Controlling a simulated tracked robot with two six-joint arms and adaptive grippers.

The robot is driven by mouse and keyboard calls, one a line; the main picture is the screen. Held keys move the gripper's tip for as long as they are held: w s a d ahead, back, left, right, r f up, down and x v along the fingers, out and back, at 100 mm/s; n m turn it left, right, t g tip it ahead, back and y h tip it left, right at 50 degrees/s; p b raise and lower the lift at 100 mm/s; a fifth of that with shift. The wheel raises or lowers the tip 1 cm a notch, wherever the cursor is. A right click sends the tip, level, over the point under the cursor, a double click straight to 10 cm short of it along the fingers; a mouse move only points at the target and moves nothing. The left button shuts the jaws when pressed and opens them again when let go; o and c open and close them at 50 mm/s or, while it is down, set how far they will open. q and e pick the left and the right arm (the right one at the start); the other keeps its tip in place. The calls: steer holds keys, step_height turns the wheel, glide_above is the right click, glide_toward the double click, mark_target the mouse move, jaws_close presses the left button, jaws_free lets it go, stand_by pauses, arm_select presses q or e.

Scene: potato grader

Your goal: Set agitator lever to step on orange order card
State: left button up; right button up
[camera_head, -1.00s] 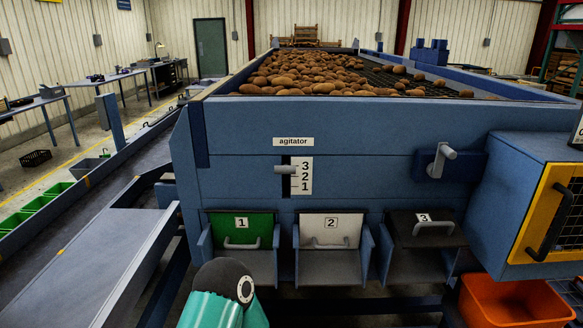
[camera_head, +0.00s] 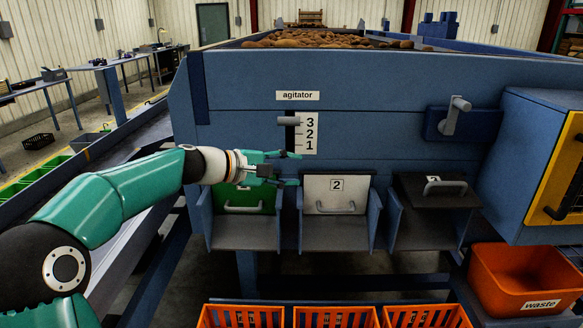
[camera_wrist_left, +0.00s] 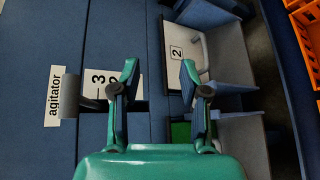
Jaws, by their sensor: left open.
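The agitator lever (camera_head: 289,121) is a grey handle in a dark vertical slot on the blue machine front. It stands level with the 3 on the white 3-2-1 scale (camera_head: 310,133), under the "agitator" label (camera_head: 297,96). My left gripper (camera_head: 290,169) is open and empty, just below the lever and in front of the panel, apart from the lever. In the left wrist view the lever (camera_wrist_left: 70,95) lies left of the open fingers (camera_wrist_left: 160,74), beside the scale (camera_wrist_left: 98,84). I see no orange order card. My right gripper is not in view.
Chute 1 (camera_head: 245,235), chute 2 (camera_head: 334,236) and chute 3 (camera_head: 420,232) jut out below the panel. A grey crank handle (camera_head: 455,116) sticks out at right. An orange waste bin (camera_head: 510,275) stands lower right, and orange crates (camera_head: 330,316) line the bottom.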

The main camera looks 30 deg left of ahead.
mark_target(285, 122)
arm_select(q)
steer(key=s+a+r+t+y+b, duration=0.35)
steer(key=s+a+r, duration=0.35)
steer(key=r, duration=0.3)
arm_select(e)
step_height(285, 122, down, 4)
arm_select(q)
steer(key=shift+h, duration=0.35)
steer(key=p+x, duration=0.6)
steer(key=x, duration=0.9)
steer(key=shift+w+a, duration=0.1)
steer(key=shift+a, duration=0.1)
steer(key=shift+w+d+f, duration=0.15)
steer(key=shift+w+f, duration=0.05)
steer(key=shift+w, duration=0.4)
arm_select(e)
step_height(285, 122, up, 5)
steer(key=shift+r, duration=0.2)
arm_select(q)
jaws_close()
